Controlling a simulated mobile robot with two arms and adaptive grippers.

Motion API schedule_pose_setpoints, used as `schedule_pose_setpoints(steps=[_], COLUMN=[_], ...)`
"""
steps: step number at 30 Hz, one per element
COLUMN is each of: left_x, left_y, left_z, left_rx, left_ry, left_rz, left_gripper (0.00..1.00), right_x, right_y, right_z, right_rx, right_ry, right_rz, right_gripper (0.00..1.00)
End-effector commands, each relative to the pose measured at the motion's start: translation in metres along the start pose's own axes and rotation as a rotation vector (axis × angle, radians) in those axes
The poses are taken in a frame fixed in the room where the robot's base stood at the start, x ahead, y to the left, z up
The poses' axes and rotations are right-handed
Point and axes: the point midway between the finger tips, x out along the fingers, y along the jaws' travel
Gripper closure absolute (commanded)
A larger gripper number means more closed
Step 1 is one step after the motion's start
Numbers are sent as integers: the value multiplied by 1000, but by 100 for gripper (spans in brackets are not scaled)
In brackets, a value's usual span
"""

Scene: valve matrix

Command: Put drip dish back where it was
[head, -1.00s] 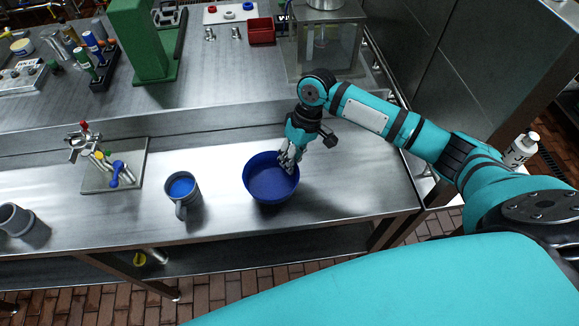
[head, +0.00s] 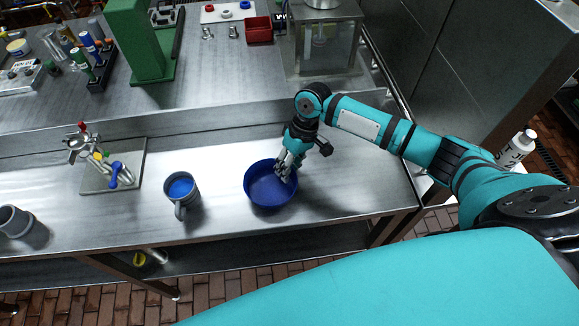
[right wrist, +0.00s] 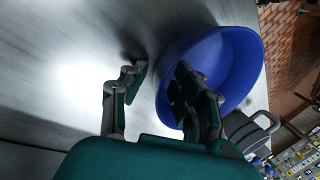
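The drip dish, a blue round bowl (head: 268,190), is upright on the steel bench near its front edge, right of the grey mug. In the right wrist view the dish (right wrist: 238,62) is at upper right. My right gripper (head: 287,165) is at its far right rim, pointing down. In the right wrist view my right gripper (right wrist: 160,82) has its fingers spread apart, one over the dish and one outside the rim. No rim is visibly clamped between them. My left gripper is out of view.
A grey mug (head: 182,194) with blue inside stands left of the dish. Further left is a valve fixture on a plate (head: 125,178), then a grey cup (head: 15,222). A raised shelf with a glass case (head: 325,45) is behind. The bench right of the dish is clear.

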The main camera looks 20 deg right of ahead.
Motion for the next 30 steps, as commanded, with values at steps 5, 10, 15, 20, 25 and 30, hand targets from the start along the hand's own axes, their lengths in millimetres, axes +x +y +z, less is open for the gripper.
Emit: schedule_pose_setpoints(steps=[5,10,15,20,25,30], left_x=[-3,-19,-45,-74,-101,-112], left_y=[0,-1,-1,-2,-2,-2], left_z=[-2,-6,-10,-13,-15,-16], left_rx=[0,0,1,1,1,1], left_ry=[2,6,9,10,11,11], left_rz=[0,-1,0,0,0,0], left_gripper=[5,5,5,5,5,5], right_x=[-5,-22,-50,-80,-109,-122], right_y=[-1,-2,-3,-3,-3,-2], right_z=[0,0,0,0,0,0], right_rx=[0,0,2,2,1,1], right_ry=[1,1,1,1,0,-1], right_rz=[1,1,1,1,0,0], right_gripper=[71,71,71,71,71,71])
